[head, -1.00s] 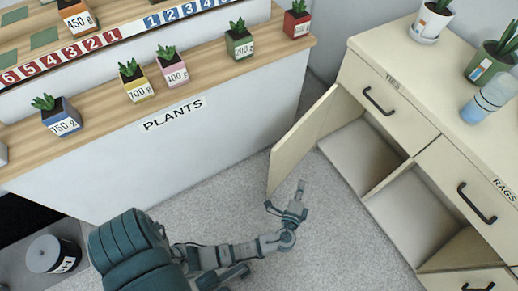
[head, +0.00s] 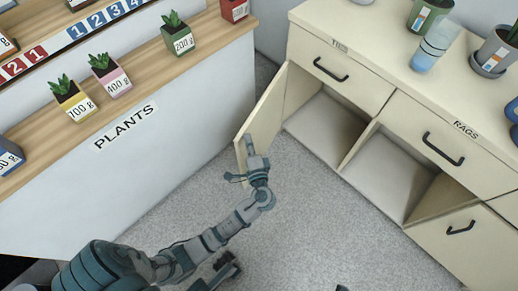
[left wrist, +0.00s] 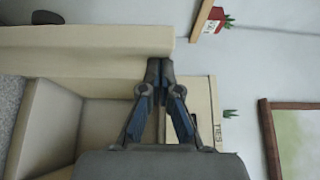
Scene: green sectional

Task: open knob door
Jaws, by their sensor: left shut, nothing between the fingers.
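A cream cabinet door (head: 264,118) stands swung open at the left end of the cabinet, its hinge side at the cabinet front. It also shows in the left wrist view (left wrist: 90,42), with a small dark piece (left wrist: 47,17), perhaps its handle, at the upper left. My left gripper (head: 250,148) is at the free edge of the door in the head view. In the left wrist view its fingers (left wrist: 160,68) are together and empty, close by the door's edge; I cannot tell if they touch it. My right gripper is not clearly seen.
The cabinet (head: 375,175) shows open, empty compartments below drawers with dark handles. Plants and a cup stand on top. A white-fronted plant counter (head: 130,190) stands left of the door. Grey carpet (head: 320,235) in front of the cabinet is free.

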